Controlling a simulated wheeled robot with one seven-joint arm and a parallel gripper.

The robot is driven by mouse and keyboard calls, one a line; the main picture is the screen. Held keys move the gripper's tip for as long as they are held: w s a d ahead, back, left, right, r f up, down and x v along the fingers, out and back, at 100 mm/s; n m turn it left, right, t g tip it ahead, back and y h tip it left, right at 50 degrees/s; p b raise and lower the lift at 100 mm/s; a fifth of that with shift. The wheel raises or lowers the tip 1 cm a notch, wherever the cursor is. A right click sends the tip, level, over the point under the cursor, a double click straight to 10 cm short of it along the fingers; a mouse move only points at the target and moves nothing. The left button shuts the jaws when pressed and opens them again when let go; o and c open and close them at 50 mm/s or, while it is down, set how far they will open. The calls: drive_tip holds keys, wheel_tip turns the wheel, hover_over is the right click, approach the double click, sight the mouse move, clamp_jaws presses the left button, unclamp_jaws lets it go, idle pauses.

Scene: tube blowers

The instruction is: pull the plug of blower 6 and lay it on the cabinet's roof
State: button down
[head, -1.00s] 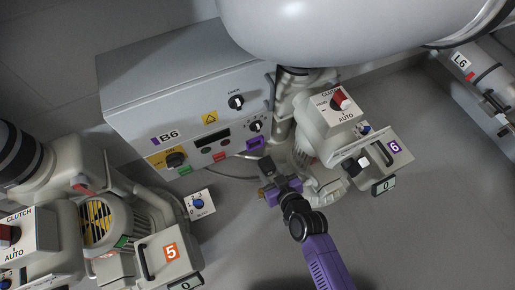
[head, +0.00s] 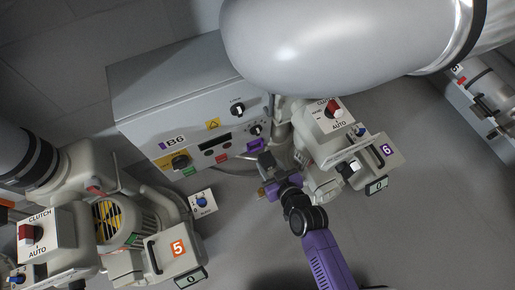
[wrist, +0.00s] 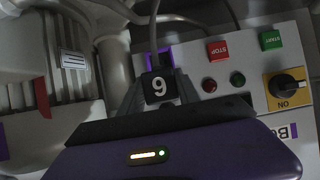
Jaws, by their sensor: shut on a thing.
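The grey cabinet B6 (head: 205,148) stands upper left of centre in the head view, with a bare flat roof (head: 165,75). Its purple-framed socket (head: 255,145) is at the front panel's lower right corner. My gripper (head: 267,168) is just in front of the socket, shut on a dark plug. In the wrist view the plug (wrist: 159,87) shows an upside-down 6, with the purple socket frame (wrist: 158,56) behind it. Whether it is seated or slightly out I cannot tell. Blower 6 (head: 330,150) stands right of my gripper.
Blower 5 (head: 125,235) fills the lower left. Its small blue-knob panel (head: 202,203) juts toward my gripper. In the wrist view, the START (wrist: 271,40) and STOP (wrist: 218,50) buttons and the rotary switch (wrist: 287,86) at ON are close by. A cable rises behind the plug.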

wheel_tip(320, 180, up, 36)
drive_tip(key=p, duration=3.1)
idle(1.2)
